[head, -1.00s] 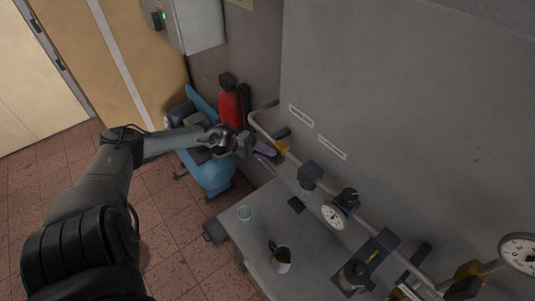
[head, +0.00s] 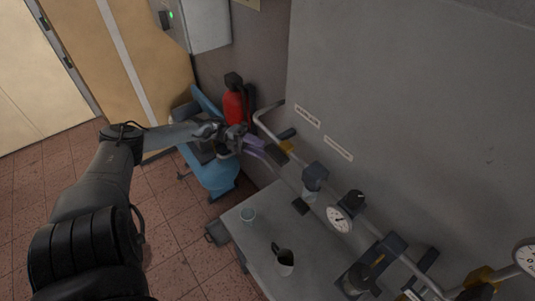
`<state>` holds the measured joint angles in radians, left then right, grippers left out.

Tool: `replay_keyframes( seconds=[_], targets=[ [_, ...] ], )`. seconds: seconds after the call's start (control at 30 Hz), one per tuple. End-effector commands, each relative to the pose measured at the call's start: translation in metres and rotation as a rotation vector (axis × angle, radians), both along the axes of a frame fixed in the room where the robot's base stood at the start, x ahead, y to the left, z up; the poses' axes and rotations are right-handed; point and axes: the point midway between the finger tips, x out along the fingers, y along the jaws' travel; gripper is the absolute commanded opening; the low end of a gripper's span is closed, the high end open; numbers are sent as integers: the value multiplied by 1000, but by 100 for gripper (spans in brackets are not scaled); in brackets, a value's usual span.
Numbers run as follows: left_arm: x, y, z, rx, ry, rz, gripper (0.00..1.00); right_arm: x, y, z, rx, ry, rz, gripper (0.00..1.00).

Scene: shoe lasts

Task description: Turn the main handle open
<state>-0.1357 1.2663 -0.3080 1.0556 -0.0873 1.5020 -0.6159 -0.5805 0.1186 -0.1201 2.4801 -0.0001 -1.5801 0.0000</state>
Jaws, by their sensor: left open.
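A pipe (head: 262,128) runs along the grey wall panel, with a yellow valve body (head: 288,146) near its upper-left end. A dark handle (head: 287,134) sits at this valve; I cannot tell for sure that it is the main handle. My left gripper (head: 262,150) is open, with its pale purple fingers pointing right, toward the valve. The fingers appear just left of the valve and apart from the handle, though depth is hard to judge. My right gripper is not in view.
A red extinguisher (head: 236,108) and a blue object (head: 216,178) stand behind the arm.

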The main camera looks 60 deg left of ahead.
Motion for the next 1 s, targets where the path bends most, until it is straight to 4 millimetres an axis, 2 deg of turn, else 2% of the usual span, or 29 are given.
replay_keyframes(
  seconds=[0.2, 0.4, 0.93, 1.0],
  targets=[
    [-17, 27, -3, 2, 0, 2, 45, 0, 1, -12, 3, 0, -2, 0],
    [-24, 39, -1, 0, 0, 0, 45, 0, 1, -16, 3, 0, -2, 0],
    [-27, 40, -1, -1, 7, 0, 45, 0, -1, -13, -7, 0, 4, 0],
    [-32, 36, -7, -16, 22, 3, 45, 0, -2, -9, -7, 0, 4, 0]
  ],
)
